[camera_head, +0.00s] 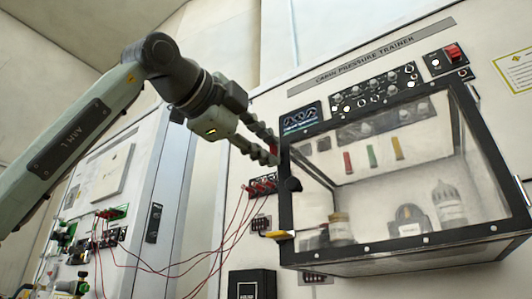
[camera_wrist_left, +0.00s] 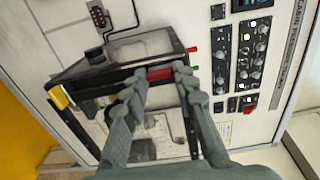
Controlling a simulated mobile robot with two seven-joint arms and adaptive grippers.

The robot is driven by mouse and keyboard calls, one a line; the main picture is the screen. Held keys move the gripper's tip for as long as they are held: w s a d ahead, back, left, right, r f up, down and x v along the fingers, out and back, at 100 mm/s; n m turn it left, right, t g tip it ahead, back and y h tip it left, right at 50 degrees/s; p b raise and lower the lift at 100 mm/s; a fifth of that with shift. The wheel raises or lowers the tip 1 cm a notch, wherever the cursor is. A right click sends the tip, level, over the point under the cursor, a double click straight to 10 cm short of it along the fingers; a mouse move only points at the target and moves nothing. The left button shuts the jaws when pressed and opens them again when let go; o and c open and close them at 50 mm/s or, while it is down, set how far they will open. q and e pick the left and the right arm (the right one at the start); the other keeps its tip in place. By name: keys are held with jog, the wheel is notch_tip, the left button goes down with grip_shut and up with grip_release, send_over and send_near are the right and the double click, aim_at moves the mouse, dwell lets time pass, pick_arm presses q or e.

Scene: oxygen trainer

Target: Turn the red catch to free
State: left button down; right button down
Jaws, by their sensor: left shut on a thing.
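The red catch (camera_head: 273,149) sits at the upper left edge of the black-framed clear box (camera_head: 284,205) on the cabin pressure trainer panel. My left gripper (camera_head: 274,147) reaches in from the left and is shut on the catch. In the left wrist view the red catch (camera_wrist_left: 160,73) shows as a short red bar between the two fingertips (camera_wrist_left: 163,72), along the dark frame. The fingers cover its ends, so its exact turn is hard to tell. My right gripper is in neither view.
Jars and small items stand inside the clear box. A yellow piece (camera_head: 277,235) sticks out at its lower left. Red wires hang from sockets (camera_head: 262,186) left of the box. Knobs (camera_head: 372,90) and a red switch (camera_head: 452,52) lie above it.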

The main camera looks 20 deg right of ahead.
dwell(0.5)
pick_arm(q)
jog(key=c, duration=1.2)
grip_release()
jog(key=shift+a, duration=0.1)
jog(key=v, duration=1.2)
